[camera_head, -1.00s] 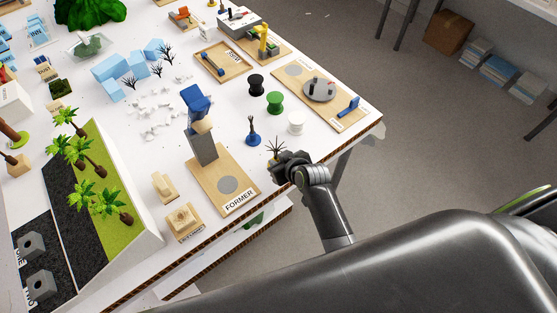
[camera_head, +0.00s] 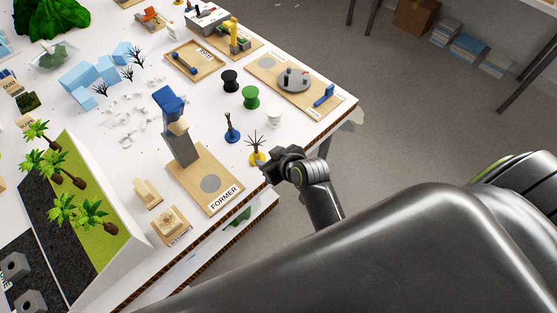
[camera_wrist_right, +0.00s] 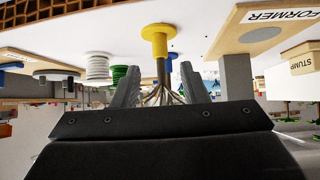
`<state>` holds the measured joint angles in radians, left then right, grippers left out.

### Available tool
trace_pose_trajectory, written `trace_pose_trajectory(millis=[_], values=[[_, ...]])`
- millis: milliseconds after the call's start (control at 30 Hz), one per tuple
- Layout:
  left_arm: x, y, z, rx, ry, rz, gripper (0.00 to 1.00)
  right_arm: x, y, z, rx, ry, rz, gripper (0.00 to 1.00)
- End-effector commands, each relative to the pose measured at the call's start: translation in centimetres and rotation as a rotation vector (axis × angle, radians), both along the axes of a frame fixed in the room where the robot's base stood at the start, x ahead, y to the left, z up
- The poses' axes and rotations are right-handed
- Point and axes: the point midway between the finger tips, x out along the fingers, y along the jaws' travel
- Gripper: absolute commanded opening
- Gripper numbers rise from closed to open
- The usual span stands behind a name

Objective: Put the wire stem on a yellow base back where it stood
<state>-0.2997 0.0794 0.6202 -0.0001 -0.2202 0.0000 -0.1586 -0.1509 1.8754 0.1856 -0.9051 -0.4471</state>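The wire stem on a yellow base stands upright on the white table near its front edge in the head view. Its yellow base (camera_head: 258,159) rests on the tabletop, and its dark wires (camera_head: 256,141) fan out above. My right gripper (camera_head: 265,167) is just right of it, close to the base. The right wrist view is upside down: the yellow base (camera_wrist_right: 158,36) is at the top, and the stem shows between two spread fingers (camera_wrist_right: 160,85), with a gap on each side. My left gripper is out of view.
A blue-based stem (camera_head: 232,131) stands just behind left. Black (camera_head: 230,80), green (camera_head: 251,97) and white (camera_head: 275,119) spools stand farther back. The FORMER board (camera_head: 225,170), with a tall grey block (camera_head: 182,149), lies to the left. The table's front edge is close.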

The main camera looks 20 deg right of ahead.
Motion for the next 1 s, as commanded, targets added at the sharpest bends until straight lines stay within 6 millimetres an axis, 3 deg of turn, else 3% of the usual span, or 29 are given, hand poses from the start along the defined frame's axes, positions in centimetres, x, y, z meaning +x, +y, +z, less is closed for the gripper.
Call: trace_pose_trajectory(millis=[300, 767, 867, 1000], values=[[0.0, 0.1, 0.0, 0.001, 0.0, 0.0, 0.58, -3.3, -0.9, 2.9, 0.002, 0.0, -0.001, 0.4], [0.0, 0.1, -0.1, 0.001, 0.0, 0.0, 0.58, -4.2, -1.1, 3.5, 0.002, 0.002, -0.001, 0.4], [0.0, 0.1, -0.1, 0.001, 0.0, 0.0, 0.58, -4.3, -1.2, 2.0, 0.0, 0.028, -0.008, 0.4], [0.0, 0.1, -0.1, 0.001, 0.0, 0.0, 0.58, -5.2, -1.9, -3.8, -0.003, 0.118, -0.043, 0.4]])
